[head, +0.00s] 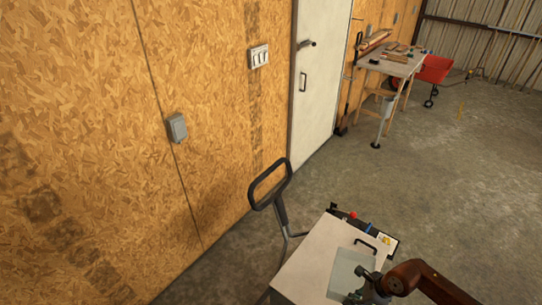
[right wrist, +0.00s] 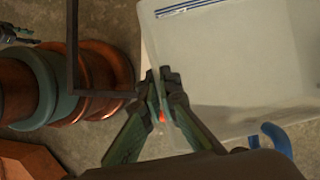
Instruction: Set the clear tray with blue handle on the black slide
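The clear tray with blue handle (head: 350,270) appears pale and see-through over the near part of a white-topped cart in the head view. It fills much of the right wrist view (right wrist: 235,55), where its blue handle (right wrist: 275,140) shows at the lower right. My right gripper (right wrist: 162,88) is closed on the tray's wall at its left edge. It also shows in the head view (head: 372,285), at the tray's right side. A black, rail-like part (head: 378,229), possibly the black slide, lies along the cart's far edge. I cannot tell whether the tray touches the cart.
The cart's white top (head: 318,262) is bare left of the tray. A black push handle (head: 270,184) rises at the cart's left. A wood-panel wall (head: 100,120) stands at left. A workbench (head: 400,63) and red cart (head: 434,69) stand far back, with open floor between.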

